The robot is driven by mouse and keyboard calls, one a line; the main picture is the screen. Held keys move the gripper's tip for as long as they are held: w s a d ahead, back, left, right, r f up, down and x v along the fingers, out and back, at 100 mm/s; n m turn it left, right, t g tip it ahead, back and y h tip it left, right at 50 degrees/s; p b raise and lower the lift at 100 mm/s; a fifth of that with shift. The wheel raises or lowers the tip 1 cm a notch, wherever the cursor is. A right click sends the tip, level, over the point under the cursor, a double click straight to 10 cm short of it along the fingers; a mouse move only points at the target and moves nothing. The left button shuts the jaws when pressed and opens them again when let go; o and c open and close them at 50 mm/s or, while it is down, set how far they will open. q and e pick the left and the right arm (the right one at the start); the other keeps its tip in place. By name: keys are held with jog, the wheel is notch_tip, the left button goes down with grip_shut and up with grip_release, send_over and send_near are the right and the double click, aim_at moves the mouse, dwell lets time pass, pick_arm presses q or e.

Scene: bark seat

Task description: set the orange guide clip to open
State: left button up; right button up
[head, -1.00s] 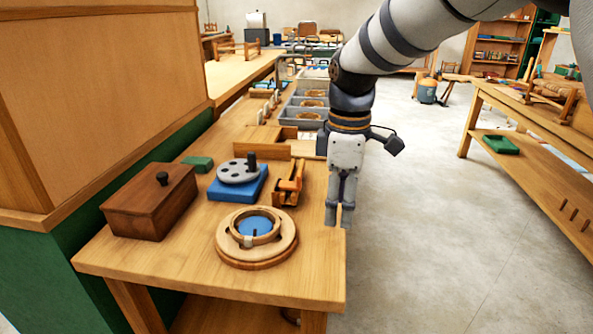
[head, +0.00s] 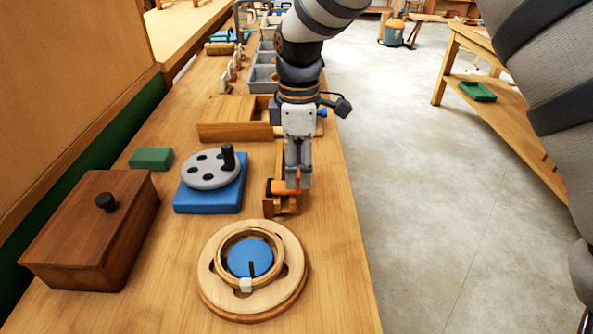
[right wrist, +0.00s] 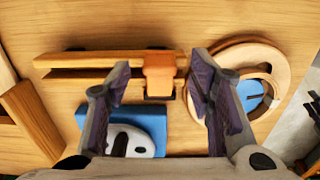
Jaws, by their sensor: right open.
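The orange guide clip (head: 285,190) sits on a narrow wooden holder (head: 270,208) near the front of the bench. In the right wrist view the clip (right wrist: 159,75) is an orange block at the right part of the wooden rail (right wrist: 85,66). My right gripper (head: 297,184) points down at the clip and partly covers it in the head view. My left gripper is not in view.
A round wooden ring fixture with a blue disc (head: 249,257) stands in front of the holder. A grey dial on a blue base (head: 208,200) is to the left, with a brown lidded box (head: 90,235) beyond. A wooden tray (head: 228,130) lies behind.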

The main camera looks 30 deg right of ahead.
jog(key=shift+f, duration=1.1)
grip_shut()
